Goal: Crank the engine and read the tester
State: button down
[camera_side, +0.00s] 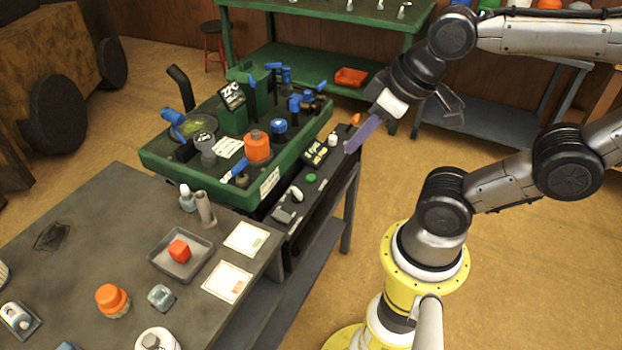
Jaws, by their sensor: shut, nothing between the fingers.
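The green mower deck (205,178) sits on a lift at the middle of the side view. It carries an orange-capped part (257,147), blue-handled fittings and a dark green block with a "ZFC" label (232,95). A small dark box with a pale yellow face (316,152) lies on the dark shelf to its right; whether it is the tester and what it reads is too small to tell. A green button (311,178) is on that shelf. My gripper (424,112) is shut and empty, in the air right of the deck. A purple strip (362,134) shows beside it.
A grey bench (110,230) in front holds a tray (180,262) with a red block, two paper cards (246,238), bottles and an orange-capped jar (112,299). The wooden floor at right is open.

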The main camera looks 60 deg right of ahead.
jog(key=w+d+n+t+h, duration=0.1)
jog(key=w+d+n+t, duration=0.25)
jog(key=w, duration=0.65)
jog(key=w+d+n+t+h, duration=0.1)
jog(key=w+d+n+t, duration=0.3)
jog(key=w, duration=0.6)
jog(key=s+d+f+m+g, duration=0.1)
jog(key=d+f+g, duration=0.1)
jog(key=d+f, duration=0.4)
jog(key=s+d+f+m+g, duration=0.1)
jog(key=d+f, duration=0.5)
jog(key=f, duration=0.7)
jog(key=shift+s+d+f+g+h, duration=0.2)
jog(key=shift+s+f+g+h, duration=0.15)
jog(key=shift+g, duration=0.3)
